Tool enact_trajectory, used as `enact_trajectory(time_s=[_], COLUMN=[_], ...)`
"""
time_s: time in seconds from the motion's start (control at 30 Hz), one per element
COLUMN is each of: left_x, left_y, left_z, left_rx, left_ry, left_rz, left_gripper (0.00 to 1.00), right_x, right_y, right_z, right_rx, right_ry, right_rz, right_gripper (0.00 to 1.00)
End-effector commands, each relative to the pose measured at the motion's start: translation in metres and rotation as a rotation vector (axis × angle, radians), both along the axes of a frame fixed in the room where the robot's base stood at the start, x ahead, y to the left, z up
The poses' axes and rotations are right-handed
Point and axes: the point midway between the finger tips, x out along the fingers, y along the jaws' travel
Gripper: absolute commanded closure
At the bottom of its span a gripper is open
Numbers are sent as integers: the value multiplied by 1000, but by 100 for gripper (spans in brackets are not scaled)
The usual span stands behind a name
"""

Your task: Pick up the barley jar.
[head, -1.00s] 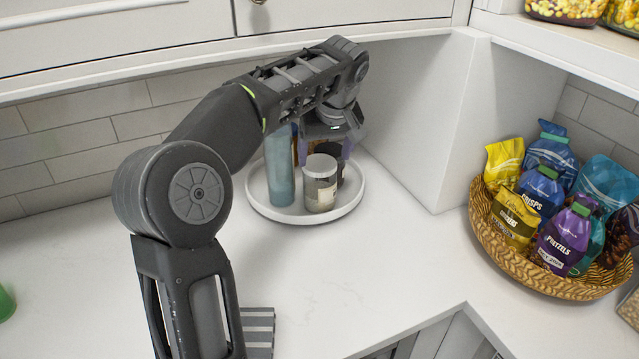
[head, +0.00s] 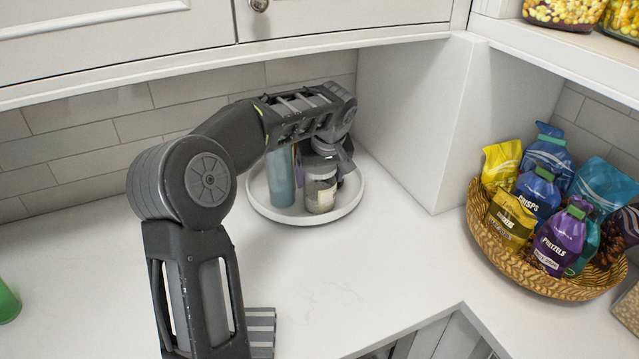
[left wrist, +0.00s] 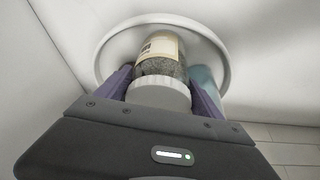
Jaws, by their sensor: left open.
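A jar (head: 320,193) with a pale lid and a cream label stands upright on a round white tray (head: 290,219). Its label is too small to read, so I cannot tell from it whether this is the barley jar. My left gripper (head: 325,174) is open, pointing down over this jar. In the left wrist view, the purple fingers of the gripper (left wrist: 162,95) are on either side of the jar's white lid (left wrist: 158,95), with the label (left wrist: 158,46) beyond it. Whether they touch it is unclear. My right gripper is not in view.
A teal bottle (head: 281,178) stands left of the jar on the tray. Other items behind it are mostly hidden by my arm. A cabinet overhangs the tray; a white side panel (head: 410,130) is to its right. A wicker basket (head: 490,241) holds snack bags.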

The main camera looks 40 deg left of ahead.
Motion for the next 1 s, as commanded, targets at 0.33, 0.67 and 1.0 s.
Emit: enact_trajectory(time_s=[0.33,0.67,1.0], left_x=[6,6,6], left_y=[9,9,9], left_z=[-26,-25,-25], left_rx=[0,0,0], left_ry=[0,0,0], left_rz=[0,0,0], left_gripper=[23,23,38], right_x=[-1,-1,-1], right_y=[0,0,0], right_z=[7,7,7], right_rx=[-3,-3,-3], right_ry=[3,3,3], right_rz=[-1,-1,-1], right_gripper=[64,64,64])
